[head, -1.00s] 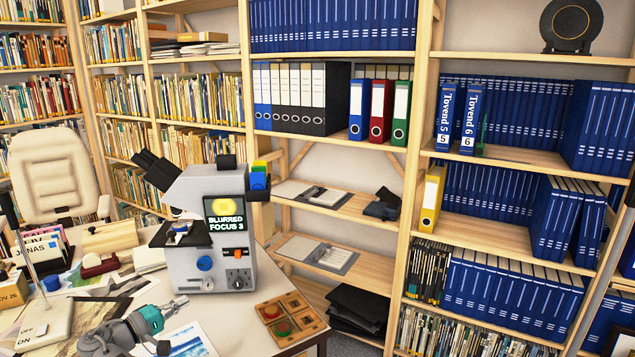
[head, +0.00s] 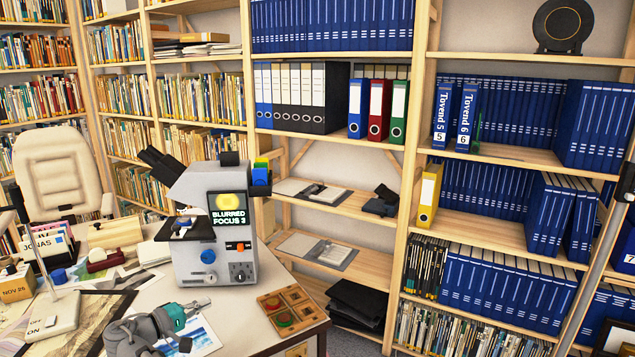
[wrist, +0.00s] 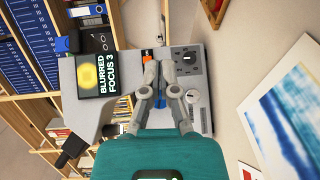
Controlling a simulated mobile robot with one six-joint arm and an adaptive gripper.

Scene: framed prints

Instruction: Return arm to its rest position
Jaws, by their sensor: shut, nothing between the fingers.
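My gripper (head: 197,307) is low in the head view, over the desk in front of the grey microscope (head: 190,262). Its fingers are shut with nothing held, and it is apart from the microscope. In the wrist view the fingers (wrist: 159,97) overlap the microscope's front panel (wrist: 188,58), hiding part of its blue knob. The microscope's screen (wrist: 98,75) reads "BLURRED FOCUS 3".
A wooden tray (head: 288,309) with coloured pieces lies right of the microscope near the desk edge. A printed picture (head: 203,335) lies under my gripper. A lamp base (head: 52,318) and card boxes stand left. Shelves (head: 330,205) stand behind.

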